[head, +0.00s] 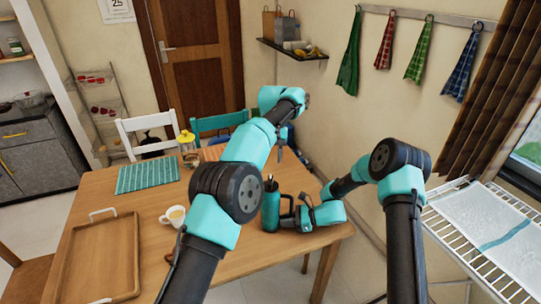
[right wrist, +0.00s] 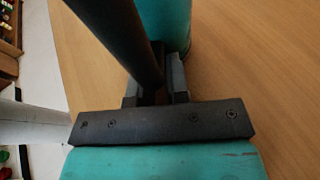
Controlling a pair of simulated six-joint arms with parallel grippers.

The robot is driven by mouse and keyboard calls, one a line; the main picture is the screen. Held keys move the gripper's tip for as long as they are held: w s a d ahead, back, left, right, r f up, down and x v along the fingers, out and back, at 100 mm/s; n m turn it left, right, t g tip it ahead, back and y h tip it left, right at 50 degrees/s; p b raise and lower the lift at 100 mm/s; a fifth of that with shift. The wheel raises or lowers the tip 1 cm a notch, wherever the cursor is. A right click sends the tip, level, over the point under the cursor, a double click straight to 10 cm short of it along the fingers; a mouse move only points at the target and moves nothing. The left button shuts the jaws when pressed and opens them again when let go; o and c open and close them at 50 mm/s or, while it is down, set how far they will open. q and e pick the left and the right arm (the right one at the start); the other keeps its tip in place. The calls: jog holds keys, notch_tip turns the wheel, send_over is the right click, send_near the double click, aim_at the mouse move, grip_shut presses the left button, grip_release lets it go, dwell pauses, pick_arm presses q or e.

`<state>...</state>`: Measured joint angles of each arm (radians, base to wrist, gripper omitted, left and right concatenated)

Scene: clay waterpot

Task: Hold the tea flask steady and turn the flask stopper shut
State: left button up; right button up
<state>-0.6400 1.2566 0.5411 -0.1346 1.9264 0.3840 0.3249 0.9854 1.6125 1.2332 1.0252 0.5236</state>
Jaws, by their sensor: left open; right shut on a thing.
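The teal tea flask (head: 270,212) stands upright on the wooden table near its right front part. Its dark flask stopper (head: 268,179) shows at the top, small in the picture. My right gripper (head: 289,217) is at the flask's right side, shut on its dark handle. In the right wrist view the handle passes between the fingers (right wrist: 161,92), with the flask's teal body (right wrist: 168,22) just beyond. My left gripper (head: 281,153) is open and empty, above and behind the flask, apart from the stopper. My left arm hides part of the table.
A white cup (head: 174,216) and a wooden tray (head: 135,245) are left of my left arm. A yellow-lidded jar (head: 188,150) and a teal placemat (head: 148,176) lie farther back. Chairs (head: 148,130) stand behind the table; a wire rack (head: 445,220) is at the right.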

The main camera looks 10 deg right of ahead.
jog(key=o, duration=0.8)
jog(key=v, duration=1.2)
